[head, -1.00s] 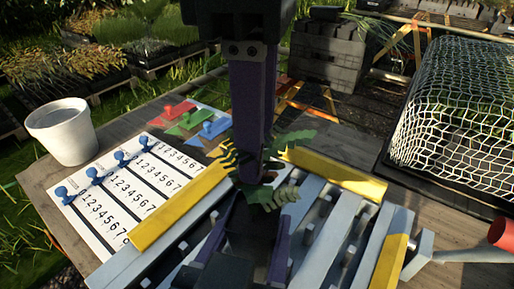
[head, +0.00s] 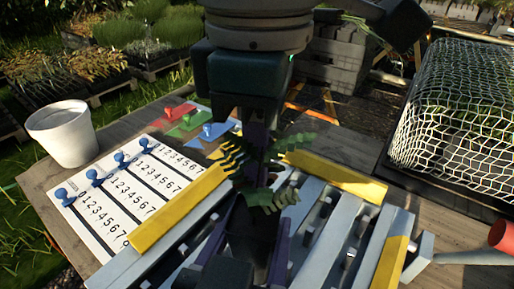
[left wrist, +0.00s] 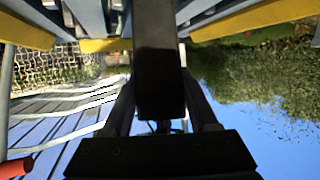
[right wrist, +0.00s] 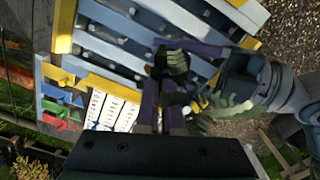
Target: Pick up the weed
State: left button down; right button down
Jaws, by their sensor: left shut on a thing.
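The weed (head: 262,198), a small plant with jagged green leaves, is in the middle of the head view above the slatted rack (head: 322,236). My left gripper (head: 258,214) comes up from the bottom and is shut on the weed's lower part, leaves spreading past its fingertips. My right gripper (head: 257,155) reaches down from the top with its dark wrist. Its purple fingers end among the leaves, which partly hide their tips. In the right wrist view the weed (right wrist: 175,62) lies at the fingertips. Whether the right fingers grip it is unclear.
A white pot (head: 63,133) stands at the table's left corner. Numbered cards (head: 112,212) with blue pegs lie beside the rack, with coloured boards (head: 180,120) behind. A netted frame (head: 458,112) is at right. A red cylinder (head: 502,235) is at the right edge.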

dwell(0.5)
notch_tip(320, 180, up, 10)
jog(key=shift+r, duration=0.1)
pick_arm(q)
jog(key=shift+c, duration=0.4)
grip_release()
